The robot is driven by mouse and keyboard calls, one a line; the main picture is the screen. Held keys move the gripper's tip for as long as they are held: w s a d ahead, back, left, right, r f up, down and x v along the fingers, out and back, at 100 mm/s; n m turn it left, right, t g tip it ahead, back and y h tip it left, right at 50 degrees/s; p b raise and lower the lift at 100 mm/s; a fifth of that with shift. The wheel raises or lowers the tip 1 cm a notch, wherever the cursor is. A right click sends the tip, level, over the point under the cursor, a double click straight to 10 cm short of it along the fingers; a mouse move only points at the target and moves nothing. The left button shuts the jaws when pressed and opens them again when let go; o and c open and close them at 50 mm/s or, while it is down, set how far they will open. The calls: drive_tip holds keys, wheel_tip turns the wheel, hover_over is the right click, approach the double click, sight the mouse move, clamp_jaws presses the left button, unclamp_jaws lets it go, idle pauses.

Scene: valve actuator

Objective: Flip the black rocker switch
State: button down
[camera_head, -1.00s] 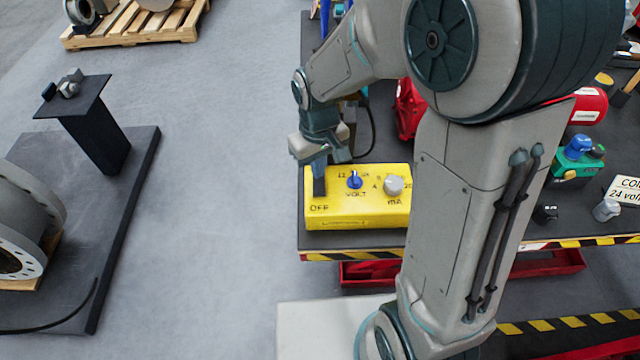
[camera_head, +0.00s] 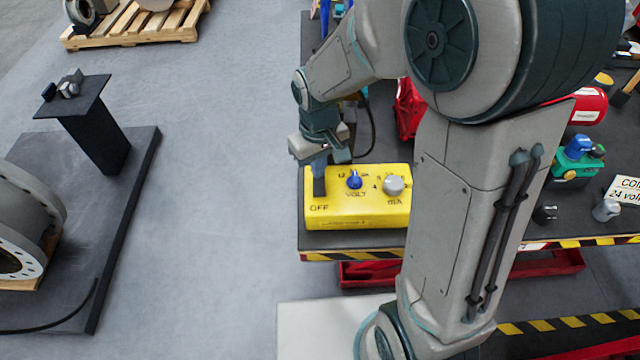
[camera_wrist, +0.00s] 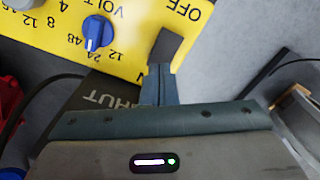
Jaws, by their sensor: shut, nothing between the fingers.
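The yellow control box (camera_head: 357,210) sits at the near left corner of the dark workbench, with a blue VOLT knob (camera_head: 354,180) and a grey mA knob (camera_head: 393,186). My gripper (camera_head: 319,184) is shut and empty, pointing down at the box's left end, just above the OFF label. In the wrist view my shut fingers (camera_wrist: 159,84) reach the box edge. A dark rectangular patch beside OFF, which looks like the black rocker switch (camera_wrist: 166,47), lies right at the fingertips. I cannot tell whether they touch it or which way it is tilted.
The blue knob (camera_wrist: 98,33) stands close to the fingers in the wrist view. My arm hides the bench right of the box. A red cylinder (camera_head: 588,105) and a green-and-blue device (camera_head: 577,158) are farther right.

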drive_tip(key=shift+f+b, duration=0.75)
drive_tip(key=shift+f, duration=0.2)
idle(0.7)
drive_tip(key=shift+r+p, duration=2.65)
drive_tip(key=shift+r, duration=0.95)
drive_tip(key=shift+f, duration=0.1)
drive_tip(key=s+d+r+m+t, duration=0.3)
drive_tip(key=s+d+r+m, duration=0.2)
drive_tip(key=s+d+r, duration=0.6)
drive_tip(key=shift+s+d+m+t, duration=0.3)
drive_tip(key=shift+s+d, duration=0.25)
drive_tip(key=shift+s, duration=0.35)
